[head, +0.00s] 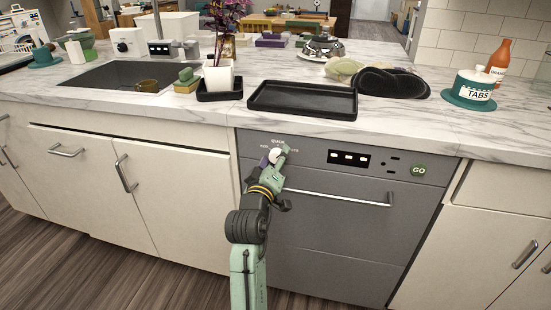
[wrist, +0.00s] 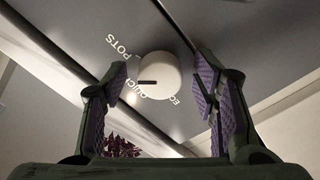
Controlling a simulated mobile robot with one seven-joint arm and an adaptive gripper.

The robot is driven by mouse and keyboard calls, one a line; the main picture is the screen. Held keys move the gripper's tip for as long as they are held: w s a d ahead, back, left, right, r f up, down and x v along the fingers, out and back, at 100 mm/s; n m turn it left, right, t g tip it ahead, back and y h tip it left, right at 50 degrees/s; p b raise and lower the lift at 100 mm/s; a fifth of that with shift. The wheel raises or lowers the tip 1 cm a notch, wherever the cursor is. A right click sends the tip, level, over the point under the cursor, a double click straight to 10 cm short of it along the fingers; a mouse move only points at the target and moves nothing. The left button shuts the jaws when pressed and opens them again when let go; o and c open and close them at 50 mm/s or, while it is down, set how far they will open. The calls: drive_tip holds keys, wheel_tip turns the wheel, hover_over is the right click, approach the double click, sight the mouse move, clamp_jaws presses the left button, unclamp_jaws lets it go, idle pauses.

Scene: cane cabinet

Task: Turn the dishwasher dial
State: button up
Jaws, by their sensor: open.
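The dishwasher (head: 345,225) is a grey front under the counter. Its dial is a round white knob (wrist: 159,75) with a dark pointer line, and labels including POTS and QUICK are printed around it in the wrist view. In the head view the dial (head: 275,155) is partly hidden by my gripper (head: 278,156). In the wrist view my gripper (wrist: 160,100) is open, with a purple-padded finger on each side of the dial. A gap shows between the dial and each finger. I cannot tell how deep the fingertips reach.
A bar handle (head: 340,197) crosses the dishwasher front below the dial. A cabinet handle (head: 125,173) stands out at left.

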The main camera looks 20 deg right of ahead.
drive_tip(key=shift+c, duration=0.5)
drive_tip(key=c, duration=1.1)
